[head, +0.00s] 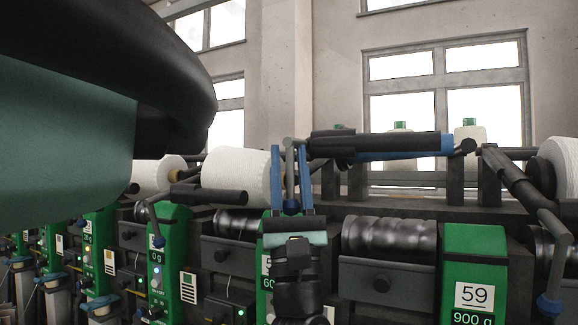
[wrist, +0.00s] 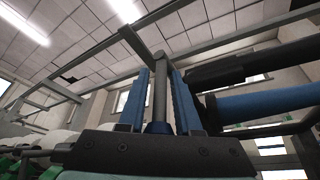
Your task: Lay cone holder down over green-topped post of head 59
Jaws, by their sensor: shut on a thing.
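The green-topped post of head 59 (head: 475,258) stands at the lower right in the head view, with its white "59" plate and a lit display below. My gripper (head: 291,180), with blue fingers, is shut on the grey lever of the cone holder (head: 289,160). The lever's blue knob (head: 291,207) shows low between the fingers. The cone holder's black and blue bar (head: 385,147) runs right from the lever, raised above the machine, with no cone seen on it. In the wrist view the lever (wrist: 160,90) stands between the fingers (wrist: 164,95).
A dark grooved roller (head: 390,235) lies left of post 59. White yarn cones (head: 236,176) sit to the left and another (head: 562,165) at the right edge. A second holder lever (head: 548,250) hangs right of post 59. Another green post stands behind my wrist, partly hidden.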

